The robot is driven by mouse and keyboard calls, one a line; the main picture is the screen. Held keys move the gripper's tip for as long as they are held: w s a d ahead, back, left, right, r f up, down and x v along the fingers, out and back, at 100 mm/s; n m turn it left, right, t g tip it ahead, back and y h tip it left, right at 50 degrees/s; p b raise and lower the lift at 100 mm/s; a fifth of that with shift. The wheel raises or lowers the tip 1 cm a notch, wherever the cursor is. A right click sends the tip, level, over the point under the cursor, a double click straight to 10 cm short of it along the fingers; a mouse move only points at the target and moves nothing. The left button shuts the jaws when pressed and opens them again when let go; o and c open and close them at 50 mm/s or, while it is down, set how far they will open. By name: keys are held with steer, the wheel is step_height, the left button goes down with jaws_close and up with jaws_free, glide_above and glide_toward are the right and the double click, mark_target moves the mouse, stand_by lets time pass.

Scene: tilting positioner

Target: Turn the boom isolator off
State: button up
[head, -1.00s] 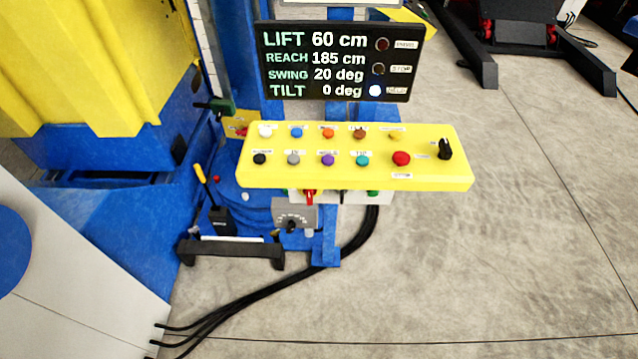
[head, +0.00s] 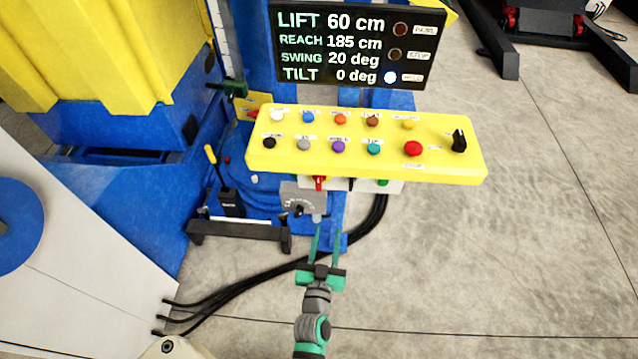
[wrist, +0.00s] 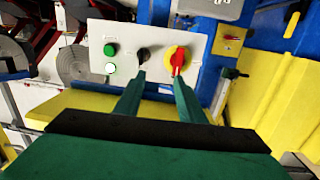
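A red rotary handle on a yellow disc (wrist: 178,58) sits on a grey box face in the wrist view; its red part also shows below the yellow panel in the head view (head: 320,183). A second, smaller red handle (wrist: 230,37) sits on a yellow plate to the right in the wrist view, and at the left of the panel in the head view (head: 253,113). I cannot read which is the boom isolator. My gripper (head: 328,233) is open and empty, below the panel in the head view; its fingers (wrist: 160,82) point toward the grey box.
The yellow button panel (head: 465,165) overhangs the grey box. A black switch (wrist: 144,56) and a green button (wrist: 110,50) are beside the red handle. A grey dial box (head: 303,198) and black cables (head: 255,285) are near my gripper.

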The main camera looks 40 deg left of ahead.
steer(key=n+y, duration=0.1)
glide_toward(319, 181)
steer(key=x, duration=0.9)
steer(key=shift+w+a+f, duration=0.1)
steer(key=shift+a, duration=0.05)
jaws_close()
